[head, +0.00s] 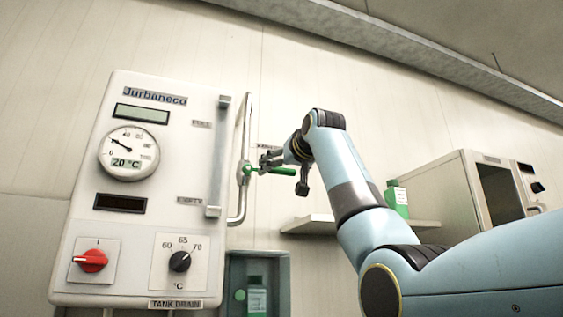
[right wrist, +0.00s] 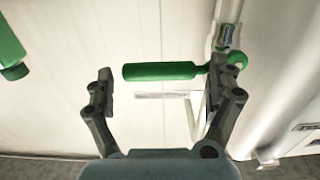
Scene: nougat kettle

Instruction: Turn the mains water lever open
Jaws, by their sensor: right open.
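The mains water lever (head: 280,171) is a green handle on a valve fitted to a vertical metal pipe (head: 246,125) beside the white control panel. In the head view it sticks out roughly level to the right of the pipe. In the right wrist view the green lever (right wrist: 160,71) lies crosswise between the fingertips, its round hub end at the pipe. My right gripper (head: 268,158) is open at the lever; the right wrist view shows its two fingers (right wrist: 160,85) apart and not closed on the handle. My left gripper is out of view.
The control panel (head: 185,135) with gauge, red switch and dial stands left of the pipe. A shelf (head: 310,224) holds a green-labelled bottle (head: 397,198) and a metal box appliance (head: 440,190) on the right. A dark niche (head: 237,270) with a green bottle is below.

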